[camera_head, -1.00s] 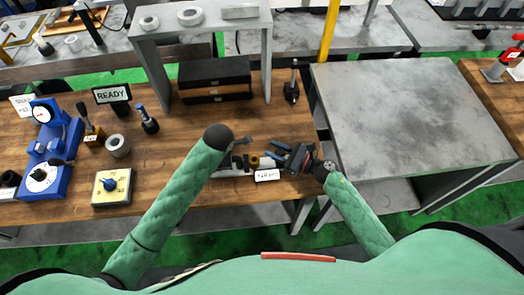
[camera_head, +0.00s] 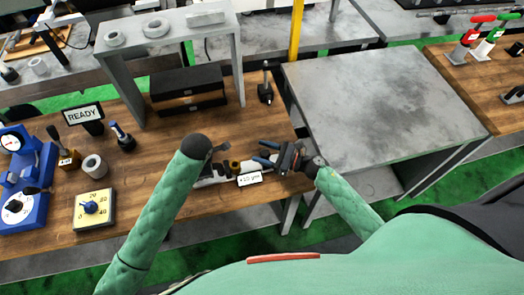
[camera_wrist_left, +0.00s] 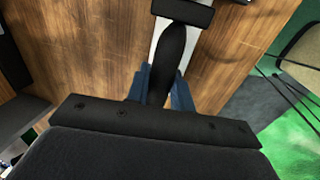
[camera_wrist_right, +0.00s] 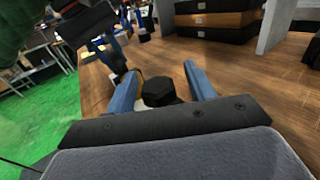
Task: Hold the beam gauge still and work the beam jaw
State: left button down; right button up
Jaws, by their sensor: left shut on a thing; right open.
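The beam gauge (camera_head: 206,182) lies near the bench's front edge, partly hidden by my left arm. It shows as a pale bar with dark parts. My left gripper (camera_head: 216,150) is shut on a dark, handle-like part of it. In the left wrist view this dark part (camera_wrist_left: 172,55) runs between the blue fingers, with a pale strip behind it. My right gripper (camera_head: 264,153) is open at the gauge's right end. In the right wrist view its blue fingers (camera_wrist_right: 160,78) stand apart around a black faceted knob (camera_wrist_right: 158,92), with a visible gap to the right finger.
A dark case (camera_head: 187,88) sits under the grey shelf frame (camera_head: 241,60). A yellow dial box (camera_head: 93,208) and blue instrument (camera_head: 30,190) are at left. The grey table (camera_head: 385,100) at right is bare.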

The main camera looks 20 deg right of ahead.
pick_arm(q)
jog(key=shift+d, duration=0.1)
pick_arm(e)
jog(key=v, duration=1.1)
jog(key=shift+s+d, duration=0.1)
jog(key=shift+d, duration=0.1)
pick_arm(q)
jog(key=c, duration=1.1)
grip_release()
jog(key=shift+c, duration=0.2)
jog(key=shift+r, duration=0.15)
notch_tip(320, 180, up, 12)
jog(key=s, duration=0.2)
jog(key=shift+s+f, duration=0.2)
jog(key=shift+f, duration=0.05)
